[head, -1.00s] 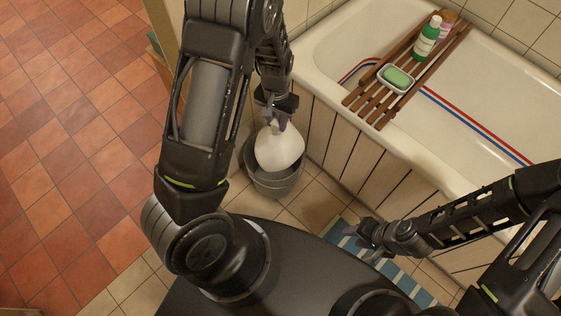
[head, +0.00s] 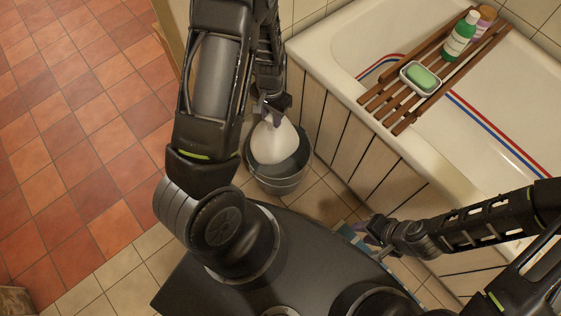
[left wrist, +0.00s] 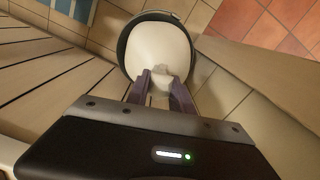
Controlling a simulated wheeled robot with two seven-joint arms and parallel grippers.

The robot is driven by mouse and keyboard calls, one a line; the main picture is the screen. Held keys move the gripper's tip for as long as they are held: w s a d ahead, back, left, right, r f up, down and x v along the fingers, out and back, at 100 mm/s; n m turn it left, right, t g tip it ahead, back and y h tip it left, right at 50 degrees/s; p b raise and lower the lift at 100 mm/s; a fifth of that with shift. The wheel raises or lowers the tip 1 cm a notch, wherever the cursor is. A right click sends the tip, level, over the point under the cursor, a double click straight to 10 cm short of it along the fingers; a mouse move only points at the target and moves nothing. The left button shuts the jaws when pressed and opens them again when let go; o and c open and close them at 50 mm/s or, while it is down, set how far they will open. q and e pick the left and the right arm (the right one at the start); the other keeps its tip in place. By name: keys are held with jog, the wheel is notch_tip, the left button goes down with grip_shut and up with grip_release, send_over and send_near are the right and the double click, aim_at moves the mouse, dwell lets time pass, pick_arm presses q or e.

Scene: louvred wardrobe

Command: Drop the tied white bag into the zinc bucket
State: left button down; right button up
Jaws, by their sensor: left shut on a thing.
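The tied white bag (head: 274,141) hangs with its knot up from my left gripper (head: 270,108), which is shut on the knot. In the head view the bag overlaps the opening of the zinc bucket (head: 277,185), which stands on the floor beside the bath panel. In the left wrist view the bag (left wrist: 158,48) fills most of the bucket's round opening, with the rim (left wrist: 125,40) showing around it. I cannot tell whether the bag touches the bucket's bottom. My right gripper (head: 366,238) is empty near the bath's lower side; its fingers are too small to judge.
The white bathtub (head: 330,62) with a panelled side stands on the right. A wooden rack (head: 400,110) across it holds a soap dish (head: 420,78) and a green bottle (head: 460,38). A blue striped mat lies partly under my right arm. Red tiled floor (head: 70,150) is open at the left.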

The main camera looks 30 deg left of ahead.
aim_at(272, 127)
pick_arm(q)
jog(key=shift+f+b, duration=2.3)
jog(key=shift+f, duration=0.5)
jog(key=c, duration=1)
grip_release()
jog(key=shift+c, duration=0.2)
jog(key=shift+r, duration=0.1)
notch_tip(272, 127, up, 8)
jog(key=p, duration=0.2)
jog(key=shift+p, duration=0.3)
jog(key=shift+w+f, duration=0.1)
jog(key=shift+f, duration=0.1)
